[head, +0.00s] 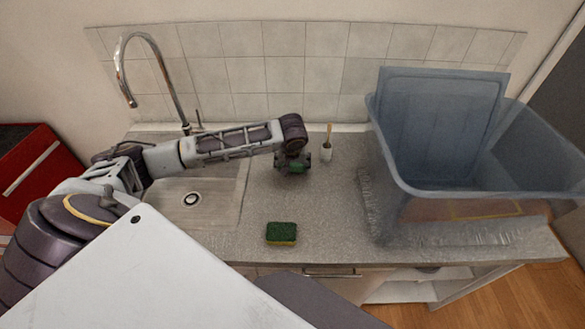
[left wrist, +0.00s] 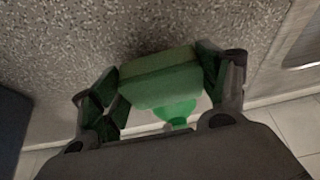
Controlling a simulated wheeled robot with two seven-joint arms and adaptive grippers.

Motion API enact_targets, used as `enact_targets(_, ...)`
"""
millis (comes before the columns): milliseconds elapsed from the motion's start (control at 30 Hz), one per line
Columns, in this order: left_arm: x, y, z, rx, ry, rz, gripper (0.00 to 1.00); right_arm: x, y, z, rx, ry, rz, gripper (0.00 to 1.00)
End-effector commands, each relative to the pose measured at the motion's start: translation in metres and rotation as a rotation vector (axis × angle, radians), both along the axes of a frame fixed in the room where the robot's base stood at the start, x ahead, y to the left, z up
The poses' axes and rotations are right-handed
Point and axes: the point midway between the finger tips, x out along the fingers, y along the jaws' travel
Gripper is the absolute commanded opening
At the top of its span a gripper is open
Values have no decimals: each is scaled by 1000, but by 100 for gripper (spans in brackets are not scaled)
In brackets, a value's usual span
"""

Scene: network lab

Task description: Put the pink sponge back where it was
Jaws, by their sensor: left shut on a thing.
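My left gripper (head: 292,166) is shut on a green block-shaped sponge (left wrist: 160,75), low over the back of the counter to the right of the sink. The sponge sits between both fingers (left wrist: 163,88) in the left wrist view. I see no pink on it from these angles. In the head view the gripper mostly hides it, and I cannot tell whether it touches the counter. A second sponge (head: 281,233), dark green on top and yellow below, lies flat near the counter's front edge. My right gripper is not in view.
A white cup with a brush (head: 326,154) stands just right of the gripper. A large blue-grey bin (head: 400,185) fills the right side. The sink (head: 195,215) and tap (head: 168,75) are at left. A rounded bright green thing (left wrist: 176,112) shows beyond the held sponge.

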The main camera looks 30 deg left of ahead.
Motion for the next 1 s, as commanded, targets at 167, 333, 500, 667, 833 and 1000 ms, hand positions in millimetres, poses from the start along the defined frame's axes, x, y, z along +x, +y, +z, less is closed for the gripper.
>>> enact_targets(167, 0, 0, -17, 1, 1, -1, 52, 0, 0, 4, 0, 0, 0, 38)
enact_targets(333, 0, 0, -22, 1, 1, -1, 52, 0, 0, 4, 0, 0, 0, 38)
enact_targets(500, 0, 0, -22, 0, 0, -1, 52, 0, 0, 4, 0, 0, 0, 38)
enact_targets(667, 0, 0, -24, 0, 0, -1, 52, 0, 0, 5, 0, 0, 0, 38)
enact_targets(833, 0, 0, -24, 0, 0, -1, 96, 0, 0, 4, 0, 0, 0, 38)
enact_targets(1000, 0, 0, -24, 1, -1, -1, 96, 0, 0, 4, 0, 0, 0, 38)
